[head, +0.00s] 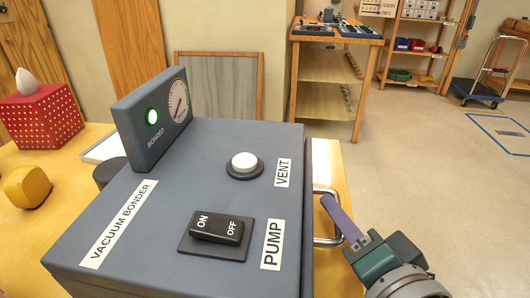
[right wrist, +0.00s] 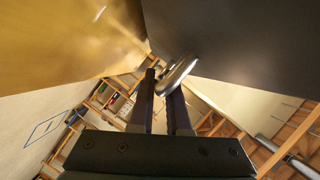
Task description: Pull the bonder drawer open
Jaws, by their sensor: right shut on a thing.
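The vacuum bonder (head: 140,225) is a blue-grey box on a yellow table. Its top carries a lit green lamp, a gauge, a white VENT button (head: 244,163) and a black PUMP switch (head: 217,229). The metal drawer handle (head: 331,241) stands out from its right side. I see the drawer front only edge-on, and cannot tell any gap behind it. My right gripper (head: 328,203), with purple fingers, is shut on the handle; the right wrist view shows the bar (right wrist: 178,76) at its fingertips. My left gripper is not in view.
Open floor lies right of the bonder. A wooden workbench (head: 335,38), shelves and a trolley (head: 478,92) stand farther back.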

